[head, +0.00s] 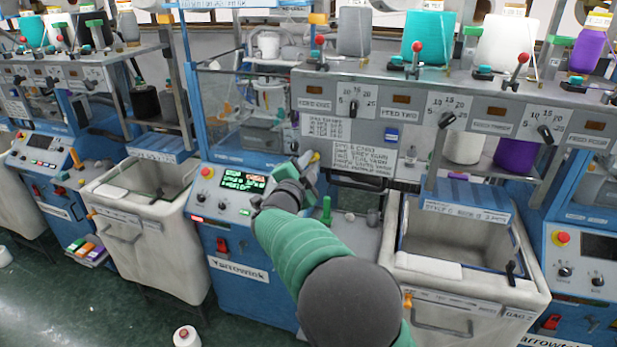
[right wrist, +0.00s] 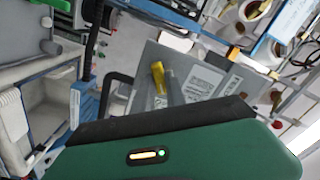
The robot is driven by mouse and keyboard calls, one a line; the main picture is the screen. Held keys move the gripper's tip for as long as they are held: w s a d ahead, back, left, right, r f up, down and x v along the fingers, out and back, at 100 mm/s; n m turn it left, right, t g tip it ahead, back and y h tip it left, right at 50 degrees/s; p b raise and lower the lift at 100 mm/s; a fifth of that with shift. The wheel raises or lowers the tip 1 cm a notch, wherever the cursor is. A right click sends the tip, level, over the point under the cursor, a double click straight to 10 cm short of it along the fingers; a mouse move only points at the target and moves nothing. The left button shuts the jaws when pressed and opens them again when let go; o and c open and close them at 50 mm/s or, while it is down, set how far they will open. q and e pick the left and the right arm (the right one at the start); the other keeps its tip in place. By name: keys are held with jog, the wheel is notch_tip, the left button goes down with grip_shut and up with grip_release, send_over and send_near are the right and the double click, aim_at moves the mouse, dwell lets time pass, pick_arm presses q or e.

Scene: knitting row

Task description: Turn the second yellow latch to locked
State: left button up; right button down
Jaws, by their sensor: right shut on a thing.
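A small yellow latch handle (head: 316,157) shows at the tip of my right gripper (head: 307,168) in the head view, on the front of the middle knitting machine. My right gripper is shut on it; the fingers hide most of the latch and its base. In the right wrist view the yellow handle (right wrist: 158,78) stands out against a grey panel with white labels. I cannot tell from these views whether it is turned to locked. My left gripper is not in view.
A control box with a lit green screen (head: 243,181) stands left of the gripper. A grey panel with dials and red-knobbed levers (head: 445,110) runs above it. White bins (head: 145,225) (head: 465,275) stand on both sides. A green peg (head: 326,210) stands just below the gripper.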

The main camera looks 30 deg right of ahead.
jog(key=m+b, duration=0.4)
jog(key=b, duration=0.1)
jog(key=shift+d+f, duration=0.1)
jog(key=shift+d, duration=0.05)
jog(key=shift+r+m+b, duration=0.2)
jog(key=shift+m+b, duration=1.1)
jog(key=shift+m, duration=0.2)
jog(key=c, duration=1.6)
grip_release()
jog(key=shift+o, duration=1)
jog(key=shift+w+f, duration=0.15)
jog(key=shift+d+f, duration=0.15)
jog(key=b+v, duration=0.3)
jog(key=v, duration=1.3)
jog(key=shift+a, duration=0.35)
